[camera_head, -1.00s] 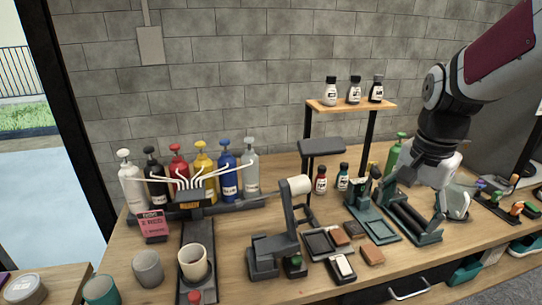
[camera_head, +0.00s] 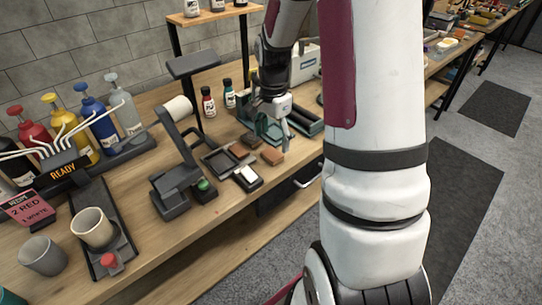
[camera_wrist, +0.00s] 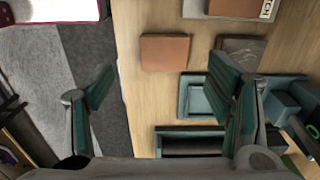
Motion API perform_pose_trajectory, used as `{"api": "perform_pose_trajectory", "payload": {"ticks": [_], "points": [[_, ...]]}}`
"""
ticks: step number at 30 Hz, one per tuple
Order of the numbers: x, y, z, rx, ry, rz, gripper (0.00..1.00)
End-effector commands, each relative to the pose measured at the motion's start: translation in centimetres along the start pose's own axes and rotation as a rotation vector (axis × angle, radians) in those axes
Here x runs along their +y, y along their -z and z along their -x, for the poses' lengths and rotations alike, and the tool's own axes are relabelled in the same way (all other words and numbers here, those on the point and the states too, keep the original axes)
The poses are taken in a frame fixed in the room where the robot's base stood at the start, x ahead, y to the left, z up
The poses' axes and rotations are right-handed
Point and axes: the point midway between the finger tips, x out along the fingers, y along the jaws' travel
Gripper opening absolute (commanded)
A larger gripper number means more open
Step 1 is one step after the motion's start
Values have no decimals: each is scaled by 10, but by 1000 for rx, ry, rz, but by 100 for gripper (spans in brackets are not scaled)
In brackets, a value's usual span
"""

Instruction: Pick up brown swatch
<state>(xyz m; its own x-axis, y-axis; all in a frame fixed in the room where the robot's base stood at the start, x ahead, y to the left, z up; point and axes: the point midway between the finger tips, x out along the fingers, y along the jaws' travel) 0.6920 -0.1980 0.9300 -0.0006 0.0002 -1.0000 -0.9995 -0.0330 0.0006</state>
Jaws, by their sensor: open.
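The flat reddish-brown swatch (camera_head: 272,156) lies on the wooden table near its front edge. In the wrist view this brown swatch (camera_wrist: 165,52) shows whole, a little ahead of the gap between the fingers. A darker brown piece (camera_wrist: 240,50) lies to its right there, partly behind a finger. My gripper (camera_head: 286,132) is above the table close to the swatch, pointing down. In the wrist view my gripper (camera_wrist: 160,88) is open and empty, its two green-padded fingers wide apart.
A dark tray (camera_head: 220,163) and a black block with a white top (camera_head: 247,178) stand left of the swatch. Green frames (camera_wrist: 190,132) lie close by the right finger. A black stand with a white roll (camera_head: 178,108) is further left. The floor lies beyond the table edge.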

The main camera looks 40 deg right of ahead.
Motion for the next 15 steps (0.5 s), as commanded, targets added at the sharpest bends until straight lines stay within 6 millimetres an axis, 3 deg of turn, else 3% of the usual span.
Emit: {"api": "perform_pose_trajectory", "payload": {"ticks": [5, 15], "points": [[0, 0, -10, -1, -1, 0, 73], [-6, 2, -54, -1, -2, 1, 73]]}}
